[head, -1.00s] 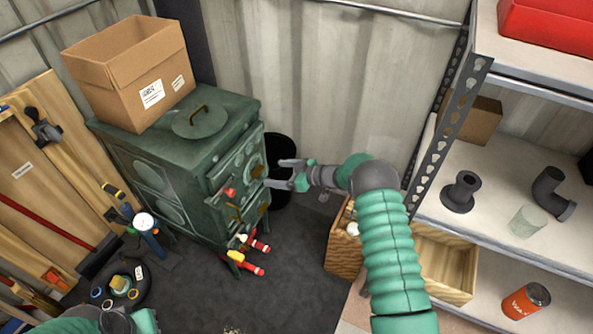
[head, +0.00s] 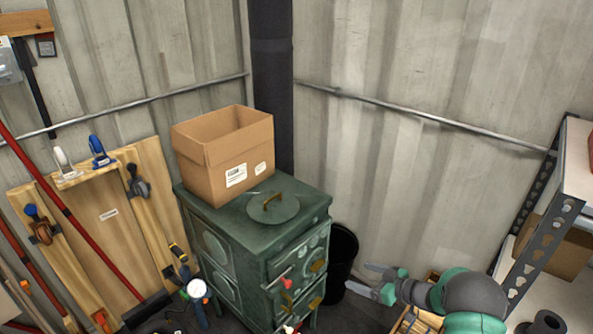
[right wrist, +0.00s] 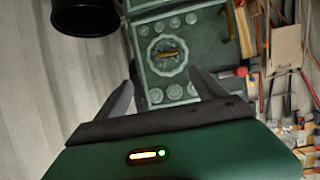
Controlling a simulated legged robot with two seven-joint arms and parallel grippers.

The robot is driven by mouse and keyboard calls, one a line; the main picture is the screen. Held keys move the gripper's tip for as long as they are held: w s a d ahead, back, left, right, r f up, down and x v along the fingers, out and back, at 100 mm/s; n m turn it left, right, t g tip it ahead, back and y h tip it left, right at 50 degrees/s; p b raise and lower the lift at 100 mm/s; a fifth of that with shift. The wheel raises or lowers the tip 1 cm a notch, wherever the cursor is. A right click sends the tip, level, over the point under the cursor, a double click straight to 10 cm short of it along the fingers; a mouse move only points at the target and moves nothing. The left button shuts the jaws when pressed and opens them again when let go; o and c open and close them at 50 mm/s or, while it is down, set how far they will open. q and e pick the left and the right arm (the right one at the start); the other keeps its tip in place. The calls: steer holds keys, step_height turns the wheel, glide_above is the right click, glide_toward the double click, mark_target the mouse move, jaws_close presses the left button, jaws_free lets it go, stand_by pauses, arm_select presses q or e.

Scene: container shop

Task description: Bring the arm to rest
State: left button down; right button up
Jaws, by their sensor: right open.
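My right gripper (head: 370,283) is at the lower right of the head view, in front of the black bin and to the right of the green stove (head: 262,250). Its two fingers are apart with nothing between them. In the right wrist view the open fingers (right wrist: 165,95) point toward the stove front (right wrist: 172,55), with a gap between them and it. My right arm (head: 470,300) comes in from the lower right corner. My left gripper does not show in the head view now.
An open cardboard box (head: 225,160) stands on the stove. A black bin (head: 341,262) is beside the stove; it also shows in the right wrist view (right wrist: 84,18). A metal shelf (head: 545,240) stands at the right. Boards and tools (head: 110,220) lean at the left wall.

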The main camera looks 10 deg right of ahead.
step_height(320, 180, up, 8)
steer(key=s+a+m+h, duration=0.1)
steer(key=s+m+h, duration=0.1)
steer(key=m+h, duration=0.35)
steer(key=s+a+m+g+h, duration=0.1)
steer(key=s+a+g, duration=0.4)
steer(key=s, duration=0.9)
steer(key=s+a+m+g+h, duration=0.1)
steer(key=s+a+g, duration=0.2)
steer(key=s+a, duration=0.8)
steer(key=s+d+r+p, duration=0.1)
steer(key=d+r+p, duration=0.1)
steer(key=r+p, duration=0.6)
steer(key=s+d+r+p, duration=0.1)
steer(key=d+r+p, duration=0.2)
steer(key=r+p, duration=0.5)
steer(key=shift+s+p, duration=0.4)
steer(key=shift+p, duration=0.1)
steer(key=shift+a+n, duration=0.1)
steer(key=shift+n, duration=0.15)
